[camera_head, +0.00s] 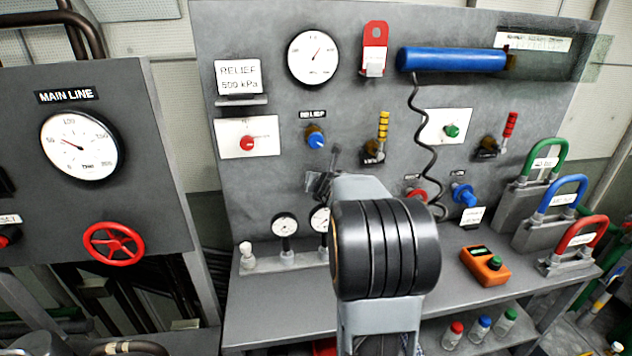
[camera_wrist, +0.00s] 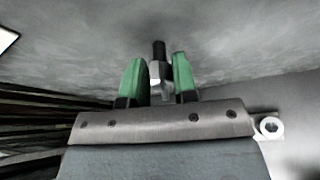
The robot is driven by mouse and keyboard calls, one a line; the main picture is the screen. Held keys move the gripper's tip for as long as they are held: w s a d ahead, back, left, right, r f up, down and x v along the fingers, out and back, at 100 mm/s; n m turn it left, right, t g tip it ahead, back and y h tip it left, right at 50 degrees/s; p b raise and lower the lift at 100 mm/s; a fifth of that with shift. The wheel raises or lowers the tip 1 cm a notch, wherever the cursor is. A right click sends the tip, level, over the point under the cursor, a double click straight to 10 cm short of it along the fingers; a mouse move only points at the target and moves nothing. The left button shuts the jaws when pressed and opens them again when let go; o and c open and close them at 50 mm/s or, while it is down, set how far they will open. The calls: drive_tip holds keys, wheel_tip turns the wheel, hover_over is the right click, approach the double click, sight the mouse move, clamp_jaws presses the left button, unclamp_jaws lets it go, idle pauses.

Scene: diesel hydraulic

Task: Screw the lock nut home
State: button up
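In the wrist view, a pale metal lock nut (camera_wrist: 155,73) sits between the two green fingers of my gripper (camera_wrist: 158,72). A dark threaded stud (camera_wrist: 158,48) shows just beyond it. The fingers stand apart, one on each side of the nut. The left finger is very close to the nut, and a narrow gap shows on the right. In the head view, my gripper (camera_head: 322,184) is at the grey panel (camera_head: 290,175), below the blue RELIEF knob (camera_head: 317,140). It is small and partly hidden by my arm there, and I cannot make out the nut.
Gauges, knobs and levers stick out of the panel around my arm. Small gauges (camera_head: 284,224) stand on the bench below. An orange device (camera_head: 485,266) and several coloured padlocks (camera_head: 573,245) are at the right. A red handwheel (camera_head: 113,244) is on the left cabinet.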

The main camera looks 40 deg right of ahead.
clamp_jaws()
drive_tip(key=shift+s+d+m+t+y+p, duration=0.1)
drive_tip(key=shift+m+t+y+p, duration=0.25)
drive_tip(key=shift+m+p, duration=0.3)
drive_tip(key=shift+m+t+y, duration=0.25)
drive_tip(key=shift+m+y, duration=0.2)
drive_tip(key=shift+m, duration=0.5)
drive_tip(key=shift+o, duration=2)
unclamp_jaws()
drive_tip(key=shift+s, duration=0.1)
drive_tip(key=v, duration=1.3)
drive_tip(key=shift+s, duration=0.35)
